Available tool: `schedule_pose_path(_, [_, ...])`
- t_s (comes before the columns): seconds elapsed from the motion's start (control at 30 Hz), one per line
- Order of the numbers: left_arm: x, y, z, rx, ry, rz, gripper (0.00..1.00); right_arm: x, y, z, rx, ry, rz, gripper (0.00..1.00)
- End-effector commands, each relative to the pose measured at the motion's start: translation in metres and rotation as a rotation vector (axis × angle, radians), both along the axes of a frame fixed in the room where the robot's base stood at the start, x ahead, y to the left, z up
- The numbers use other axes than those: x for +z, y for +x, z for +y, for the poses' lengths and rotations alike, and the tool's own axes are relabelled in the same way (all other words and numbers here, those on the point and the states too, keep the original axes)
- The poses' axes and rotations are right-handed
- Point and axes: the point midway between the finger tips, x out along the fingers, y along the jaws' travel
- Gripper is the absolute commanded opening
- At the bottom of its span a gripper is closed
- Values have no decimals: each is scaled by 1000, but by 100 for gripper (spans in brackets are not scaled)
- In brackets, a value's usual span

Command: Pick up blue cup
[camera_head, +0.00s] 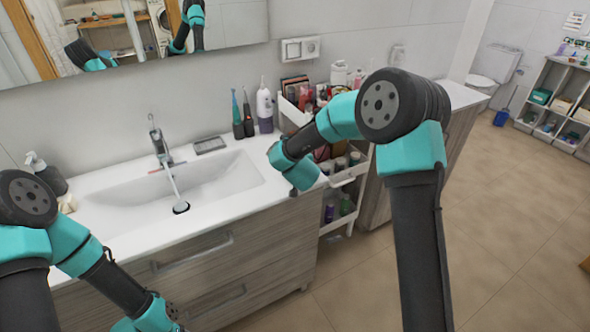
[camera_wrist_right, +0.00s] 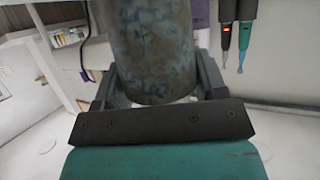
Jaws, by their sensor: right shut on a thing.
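The blue cup (camera_wrist_right: 152,40), mottled blue and grey-brown, fills the upper middle of the right wrist view. My right gripper (camera_wrist_right: 156,88) is shut on it, with one dark finger on each side of the cup. The cup's far end is cut off by the frame's top edge. In the head view the right wrist hangs near the counter's right end, in front of the cart, and its fingers and the cup are hidden. My left arm comes in at the lower left of the head view; its gripper is outside the frame.
A white cart (camera_head: 342,225) with bottles stands right of the sink (camera_head: 217,184). A white pump bottle (camera_head: 264,103) and dark toothbrushes (camera_head: 243,123) stand at the counter's back; toothbrushes also show in the right wrist view (camera_wrist_right: 226,40). The floor (camera_head: 500,235) at right is clear.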

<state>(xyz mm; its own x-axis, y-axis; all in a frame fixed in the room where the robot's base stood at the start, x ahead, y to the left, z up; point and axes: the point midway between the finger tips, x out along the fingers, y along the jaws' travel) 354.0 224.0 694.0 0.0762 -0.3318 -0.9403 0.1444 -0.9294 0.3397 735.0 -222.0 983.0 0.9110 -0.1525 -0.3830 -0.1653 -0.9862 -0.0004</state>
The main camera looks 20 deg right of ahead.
Motion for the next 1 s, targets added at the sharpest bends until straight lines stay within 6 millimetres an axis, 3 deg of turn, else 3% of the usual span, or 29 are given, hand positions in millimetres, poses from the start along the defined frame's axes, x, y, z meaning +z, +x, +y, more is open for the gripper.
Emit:
schedule_pose_path(0.33, [0, 0, 0, 0, 0, 0, 53, 0, 0, 0, 0, 0, 0, 25])
schedule_pose_path(0.63, [0, 0, 0, 0, 0, 0, 53, 5, 0, 0, 0, 0, -2, 25])
schedule_pose_path(1.0, [0, 0, 0, 0, 0, 0, 53, 37, -4, 2, 1, 0, 0, 25])
